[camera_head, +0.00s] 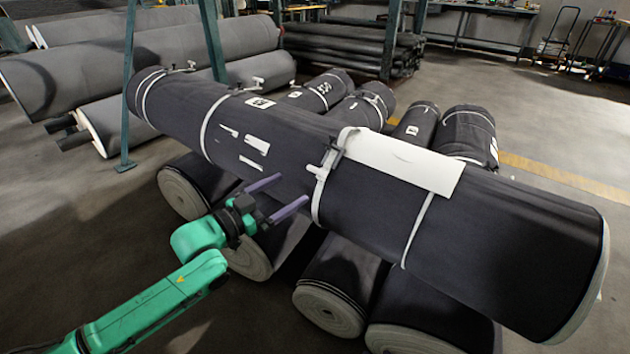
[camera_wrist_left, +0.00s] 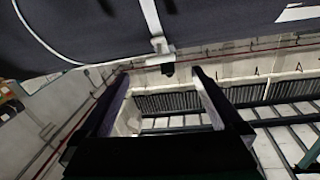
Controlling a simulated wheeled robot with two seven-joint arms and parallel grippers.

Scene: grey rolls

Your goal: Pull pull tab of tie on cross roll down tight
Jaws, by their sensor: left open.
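The cross roll (camera_head: 370,190) is a long dark roll lying across several other rolls. A white tie (camera_head: 320,190) with a buckle circles its middle. My left gripper (camera_head: 294,189) is open, its two purple fingers pointing at the roll's front side, just left of this tie. In the left wrist view, the cross roll (camera_wrist_left: 90,30) fills the top. The tie's buckle (camera_wrist_left: 161,45) and a small dark pull tab (camera_wrist_left: 168,69) hang at its lower edge. The tab shows in the gap between the open fingertips (camera_wrist_left: 161,76); whether it lies within their reach is unclear. My right gripper is not in view.
Several dark rolls (camera_head: 340,285) lie underneath the cross roll. A white label sheet (camera_head: 400,165) covers part of its top. The floor (camera_head: 530,120) at right is open.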

